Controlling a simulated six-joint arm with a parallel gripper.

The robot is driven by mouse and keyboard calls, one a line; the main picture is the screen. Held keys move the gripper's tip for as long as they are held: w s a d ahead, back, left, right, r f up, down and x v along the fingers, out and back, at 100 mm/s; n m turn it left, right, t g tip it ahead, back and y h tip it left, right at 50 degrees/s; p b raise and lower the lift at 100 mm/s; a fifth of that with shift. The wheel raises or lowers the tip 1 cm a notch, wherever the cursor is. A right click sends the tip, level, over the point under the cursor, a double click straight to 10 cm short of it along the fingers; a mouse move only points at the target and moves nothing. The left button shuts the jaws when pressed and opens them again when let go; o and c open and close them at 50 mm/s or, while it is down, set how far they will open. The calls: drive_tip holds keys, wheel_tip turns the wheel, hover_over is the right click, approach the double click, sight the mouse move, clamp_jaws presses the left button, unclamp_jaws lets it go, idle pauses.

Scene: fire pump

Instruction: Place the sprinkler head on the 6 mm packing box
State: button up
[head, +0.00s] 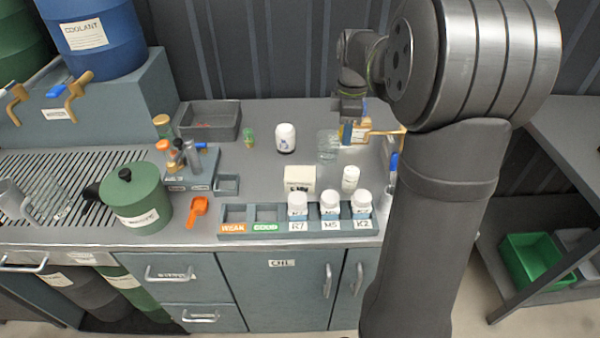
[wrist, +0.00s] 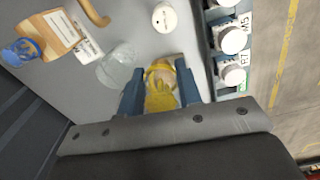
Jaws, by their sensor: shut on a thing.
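My gripper (head: 350,112) is above the right part of the bench, near the glass beaker. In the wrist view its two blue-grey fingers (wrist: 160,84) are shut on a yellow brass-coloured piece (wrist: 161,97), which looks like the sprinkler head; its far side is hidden. A small cream box (head: 299,178) with a dark label stands behind the bottle rack, to the left of and nearer the front than my gripper. It looks like the packing box, but its label is too small to read. It does not show in the wrist view.
A glass beaker (head: 327,145) and a wooden block with brass hooks (head: 363,132) stand close to my gripper. A small white bottle (head: 350,179) is beside the box. Several white bottles stand in the front rack (head: 299,229).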

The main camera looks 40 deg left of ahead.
drive_tip(key=s+d, duration=0.2)
drive_tip(key=s, duration=0.1)
hover_over(301, 173)
wheel_tip(301, 173, down, 7)
drive_tip(key=shift+f, duration=2.1)
drive_tip(key=shift+f, duration=0.1)
drive_tip(key=o, duration=1)
wheel_tip(301, 173, up, 12)
